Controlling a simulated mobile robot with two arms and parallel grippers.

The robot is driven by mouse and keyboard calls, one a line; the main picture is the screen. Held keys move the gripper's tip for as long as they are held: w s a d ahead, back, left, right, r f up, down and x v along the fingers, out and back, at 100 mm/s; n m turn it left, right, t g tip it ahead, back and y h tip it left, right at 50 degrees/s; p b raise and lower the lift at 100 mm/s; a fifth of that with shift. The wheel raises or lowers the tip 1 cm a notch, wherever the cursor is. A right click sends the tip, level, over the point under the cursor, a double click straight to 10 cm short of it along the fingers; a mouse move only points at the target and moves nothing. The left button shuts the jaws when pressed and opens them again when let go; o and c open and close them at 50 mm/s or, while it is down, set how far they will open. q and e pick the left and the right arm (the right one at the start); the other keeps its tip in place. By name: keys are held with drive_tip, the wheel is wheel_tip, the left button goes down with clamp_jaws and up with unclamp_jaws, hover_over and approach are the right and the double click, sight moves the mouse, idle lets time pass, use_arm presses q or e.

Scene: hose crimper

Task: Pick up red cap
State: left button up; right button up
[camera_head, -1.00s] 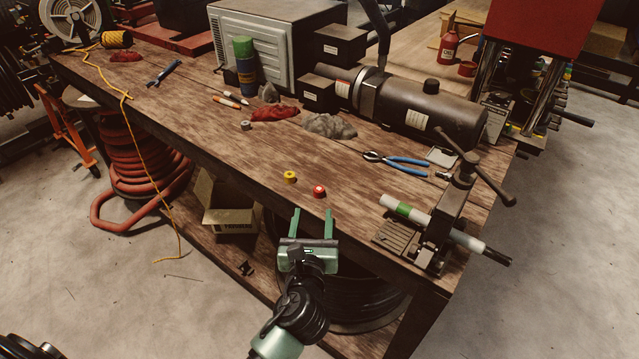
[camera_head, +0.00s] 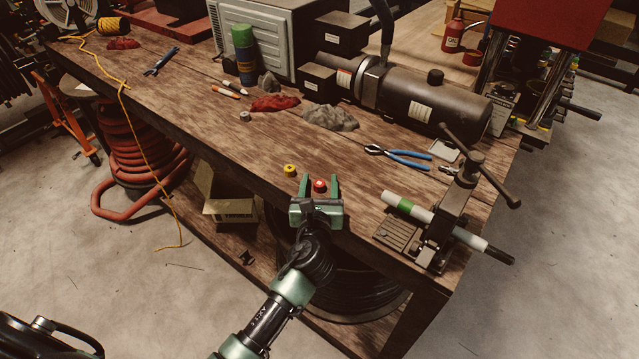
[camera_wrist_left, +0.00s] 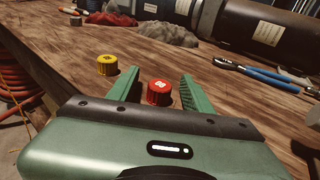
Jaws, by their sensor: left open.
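The red cap (camera_head: 320,185) stands on the wooden workbench (camera_head: 215,120) near its front edge. My left gripper (camera_head: 319,182) is open, with its two green fingers on either side of the cap. In the left wrist view the red cap (camera_wrist_left: 159,92) sits between the fingertips (camera_wrist_left: 158,88), with a gap to each finger visible. The yellow cap (camera_head: 290,170) stands just to the left, outside the left finger; it also shows in the left wrist view (camera_wrist_left: 107,65). My right gripper is not in view.
Blue-handled pliers (camera_head: 398,157) lie to the right, beyond the caps. A vise (camera_head: 445,215) clamps a white and green tube (camera_head: 405,205) at the right. Red rags (camera_head: 275,103) and a grey rag (camera_head: 330,117) lie farther back. The bench around the caps is clear.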

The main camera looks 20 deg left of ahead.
use_arm(q)
drive_tip(key=shift+s, duration=0.1)
clamp_jaws()
